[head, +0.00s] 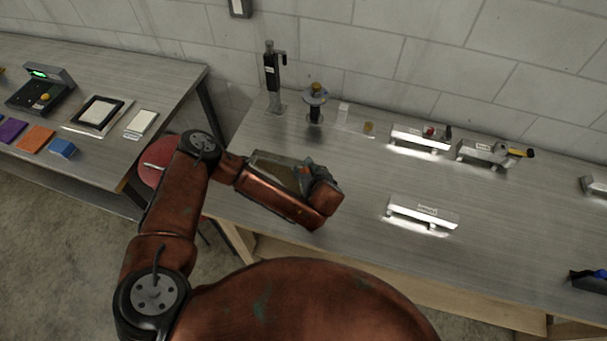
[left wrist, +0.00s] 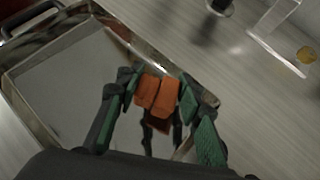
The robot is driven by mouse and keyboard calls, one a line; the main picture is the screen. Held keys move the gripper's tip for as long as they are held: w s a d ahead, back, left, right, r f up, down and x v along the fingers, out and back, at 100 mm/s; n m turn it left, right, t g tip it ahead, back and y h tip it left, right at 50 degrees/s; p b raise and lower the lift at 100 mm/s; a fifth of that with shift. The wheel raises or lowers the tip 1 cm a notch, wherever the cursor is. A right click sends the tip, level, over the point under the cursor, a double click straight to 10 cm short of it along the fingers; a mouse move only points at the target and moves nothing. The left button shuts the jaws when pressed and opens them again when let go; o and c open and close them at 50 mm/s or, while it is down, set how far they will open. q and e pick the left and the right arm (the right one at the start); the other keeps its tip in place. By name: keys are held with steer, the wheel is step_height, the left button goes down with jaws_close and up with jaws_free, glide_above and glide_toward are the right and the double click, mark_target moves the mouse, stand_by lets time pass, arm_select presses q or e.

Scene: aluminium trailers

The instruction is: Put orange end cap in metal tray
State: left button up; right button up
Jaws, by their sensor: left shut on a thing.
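The orange end cap (left wrist: 157,92) sits between the green-padded fingers of my left gripper (left wrist: 156,98), which is shut on it, in the left wrist view. The metal tray (left wrist: 62,82) lies under it, a shallow shiny pan with a raised rim and a handle at its upper left corner. The cap appears over the tray's right part; I cannot tell its height above the floor of the tray. In the head view, my left arm hides much of the metal tray (head: 283,170), and a bit of the orange end cap (head: 305,170) shows beside the wrist. My right gripper is out of view.
A black-and-grey stand (head: 272,80) and a round-flanged post (head: 315,105) stand behind the tray. Bright metal fixtures (head: 420,140) and a nearer bracket (head: 422,214) lie to the right. A second bench (head: 90,75) holds coloured blocks at left. Bare benchtop lies between the fixtures.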

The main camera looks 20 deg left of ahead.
arm_select(q)
steer(key=shift+w+a+f, duration=0.15)
steer(key=shift+w+f, duration=0.1)
steer(key=shift+f, duration=0.15)
steer(key=f, duration=0.3)
steer(key=shift+w+a+f, duration=0.15)
steer(key=shift+w+f, duration=0.1)
steer(key=shift+f, duration=0.1)
steer(key=o, duration=1.2)
steer(key=shift+c, duration=0.2)
steer(key=v, duration=1.2)
steer(key=shift+p, duration=0.35)
